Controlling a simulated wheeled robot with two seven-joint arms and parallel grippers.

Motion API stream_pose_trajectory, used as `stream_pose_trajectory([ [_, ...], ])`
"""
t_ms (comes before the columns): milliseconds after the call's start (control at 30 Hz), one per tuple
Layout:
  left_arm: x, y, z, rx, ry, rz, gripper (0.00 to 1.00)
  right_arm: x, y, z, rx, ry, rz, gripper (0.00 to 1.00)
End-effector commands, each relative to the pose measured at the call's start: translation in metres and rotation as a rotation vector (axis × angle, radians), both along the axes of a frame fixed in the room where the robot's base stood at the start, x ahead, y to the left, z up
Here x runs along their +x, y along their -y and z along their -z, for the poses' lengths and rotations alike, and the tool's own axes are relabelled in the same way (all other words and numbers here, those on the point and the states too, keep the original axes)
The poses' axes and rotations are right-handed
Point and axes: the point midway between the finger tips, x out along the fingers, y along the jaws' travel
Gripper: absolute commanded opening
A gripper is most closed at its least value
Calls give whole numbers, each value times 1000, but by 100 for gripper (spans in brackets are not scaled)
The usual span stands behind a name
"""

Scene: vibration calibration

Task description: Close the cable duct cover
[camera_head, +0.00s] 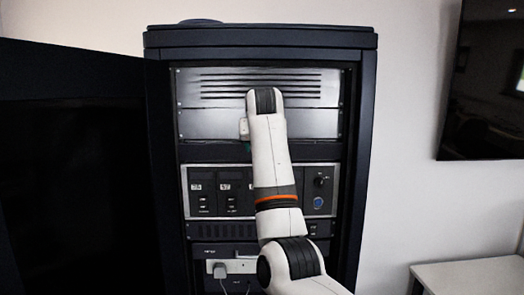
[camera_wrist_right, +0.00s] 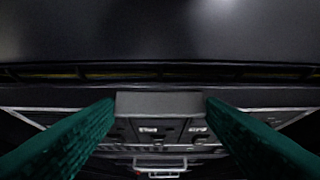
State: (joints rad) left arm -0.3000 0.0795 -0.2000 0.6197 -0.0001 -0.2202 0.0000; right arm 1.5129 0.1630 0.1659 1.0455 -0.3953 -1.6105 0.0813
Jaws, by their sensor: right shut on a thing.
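The grey panel (camera_head: 213,124) in the upper bay of the rack cabinet, below a slotted plate, appears to be the cable duct cover. A dark, smooth surface (camera_wrist_right: 160,35) fills the top of the wrist view; I cannot tell whether it is this panel. My right gripper (camera_wrist_right: 160,107) has green fingers on either side of a small grey block (camera_wrist_right: 160,103), and it is shut on this block. Whether the block is part of the cover is unclear. In the head view my right arm hides most of the gripper; only a bit of green (camera_head: 247,146) shows. My left gripper is not in view.
The rack cabinet (camera_head: 260,40) stands ahead, its dark door (camera_head: 75,75) open to the left. Modules with switches (camera_head: 222,190) sit below the panel, and a white socket box (camera_head: 235,267) with cables lower down. A wall screen (camera_head: 485,80) and white table (camera_head: 470,275) are at right.

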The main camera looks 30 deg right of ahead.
Motion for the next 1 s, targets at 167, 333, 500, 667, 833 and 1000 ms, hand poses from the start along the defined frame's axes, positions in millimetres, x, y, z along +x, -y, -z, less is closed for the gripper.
stream_pose_trajectory([
  [167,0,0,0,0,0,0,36,4,3,-6,37,-58,1,41],
  [333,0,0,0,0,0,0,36,6,5,-8,66,-105,3,41],
  [500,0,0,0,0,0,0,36,9,6,-10,90,-143,2,41],
  [667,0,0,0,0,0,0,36,11,7,-11,108,-172,2,41],
  [833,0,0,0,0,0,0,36,12,8,-11,122,-193,3,41],
  [1000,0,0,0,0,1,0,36,13,9,-12,128,-205,3,41],
])
